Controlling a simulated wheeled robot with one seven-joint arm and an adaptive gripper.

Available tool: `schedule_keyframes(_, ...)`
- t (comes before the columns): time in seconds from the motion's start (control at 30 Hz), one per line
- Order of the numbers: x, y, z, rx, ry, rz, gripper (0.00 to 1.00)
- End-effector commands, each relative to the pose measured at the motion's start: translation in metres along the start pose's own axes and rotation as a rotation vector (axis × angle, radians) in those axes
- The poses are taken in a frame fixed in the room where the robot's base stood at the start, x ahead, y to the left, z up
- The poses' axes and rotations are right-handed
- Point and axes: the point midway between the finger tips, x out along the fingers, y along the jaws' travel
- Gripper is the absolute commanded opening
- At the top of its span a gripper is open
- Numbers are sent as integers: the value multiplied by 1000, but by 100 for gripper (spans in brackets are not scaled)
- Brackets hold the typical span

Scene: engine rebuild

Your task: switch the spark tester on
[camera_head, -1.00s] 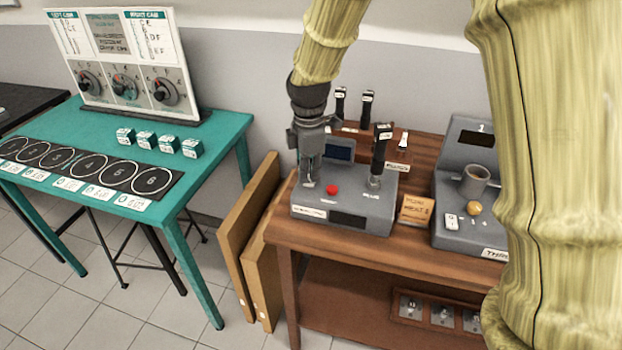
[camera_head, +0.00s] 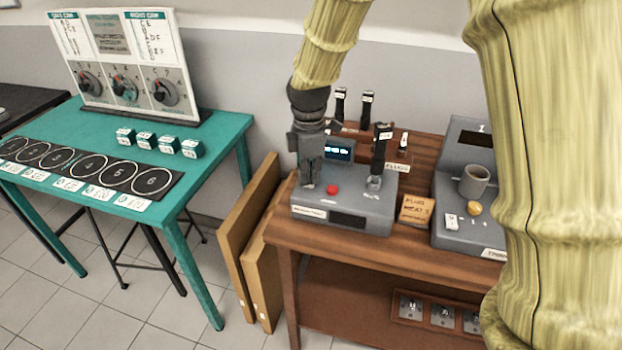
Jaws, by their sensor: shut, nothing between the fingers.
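The spark tester (camera_head: 345,212) is a grey box on the brown wooden bench, with a red button (camera_head: 332,189) on its top and a dark slot on its front. Its small screen (camera_head: 340,149) is lit with bluish-white characters. A black plug-like part (camera_head: 379,155) stands upright in the tester's right side. My gripper (camera_head: 307,184) points down at the tester's top left, left of the red button, its fingers shut with nothing between them. The fingertips are at the top surface and hide what lies under them, so I cannot see the switch itself.
A second grey device with a cup (camera_head: 474,180) stands to the right, behind my arm. A tan card (camera_head: 416,210) sits between the devices. More black plugs (camera_head: 367,108) stand in a rack behind. A teal table (camera_head: 215,130) with small boxes and a dial board is left.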

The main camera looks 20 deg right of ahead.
Motion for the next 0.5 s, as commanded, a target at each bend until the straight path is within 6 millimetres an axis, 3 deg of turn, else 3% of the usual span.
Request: schedule_keyframes(0.5, -28, -1, 0, 1, 1, -3, 0)
